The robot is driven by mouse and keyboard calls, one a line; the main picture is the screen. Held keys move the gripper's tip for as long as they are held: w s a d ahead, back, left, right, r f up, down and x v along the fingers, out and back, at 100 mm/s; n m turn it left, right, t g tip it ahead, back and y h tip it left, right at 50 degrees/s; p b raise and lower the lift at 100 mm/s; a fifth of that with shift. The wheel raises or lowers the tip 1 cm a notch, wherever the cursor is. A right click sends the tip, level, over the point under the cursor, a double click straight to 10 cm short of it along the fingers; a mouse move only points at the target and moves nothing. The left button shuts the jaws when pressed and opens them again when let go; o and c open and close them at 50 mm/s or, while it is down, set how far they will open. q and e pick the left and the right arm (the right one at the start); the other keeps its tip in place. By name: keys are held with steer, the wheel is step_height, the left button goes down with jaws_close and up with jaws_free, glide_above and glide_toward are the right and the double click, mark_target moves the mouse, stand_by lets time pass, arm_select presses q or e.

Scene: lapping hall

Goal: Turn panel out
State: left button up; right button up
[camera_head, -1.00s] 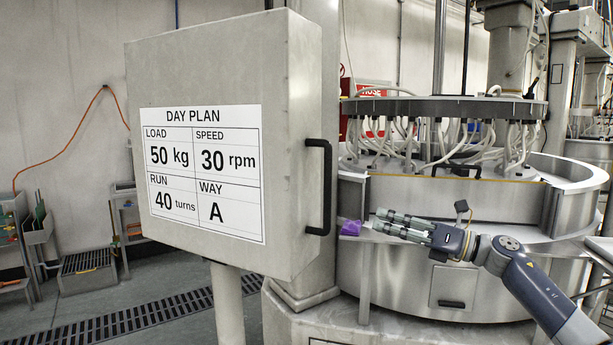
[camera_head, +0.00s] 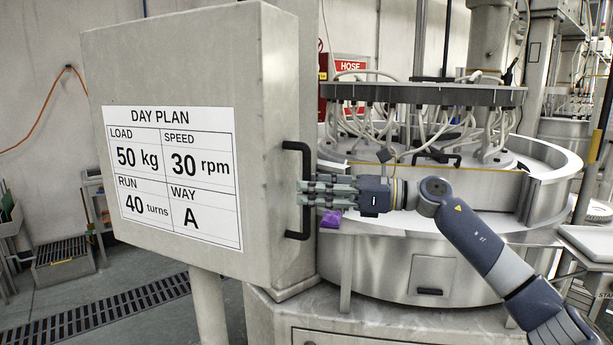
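The panel is a grey box (camera_head: 262,120) with a day plan sheet (camera_head: 178,175) on its face, standing on a post at left in the head view. A black upright bar handle (camera_head: 307,160) is on its right side. My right gripper (camera_head: 303,190) points left, with its fingertips overlapping the middle of the handle. Whether the fingers straddle or touch the bar, and how far apart they are, cannot be told. My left gripper is out of view.
Behind my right arm stands the round lapping machine (camera_head: 392,262) with hoses under a dark disc (camera_head: 430,95). A purple cloth (camera_head: 330,219) lies on its ledge, close below my gripper.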

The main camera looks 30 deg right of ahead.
steer(key=shift+w+a+r, duration=0.1)
steer(key=shift+w+a, duration=0.2)
steer(key=shift+a, duration=0.05)
steer(key=shift+w+a, duration=0.15)
steer(key=shift+w, duration=0.1)
steer(key=shift+c, duration=0.8)
jaws_close()
arm_select(q)
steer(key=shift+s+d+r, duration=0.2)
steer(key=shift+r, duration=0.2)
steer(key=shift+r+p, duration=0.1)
steer(key=shift+p, duration=0.2)
arm_select(e)
steer(key=shift+a, duration=0.1)
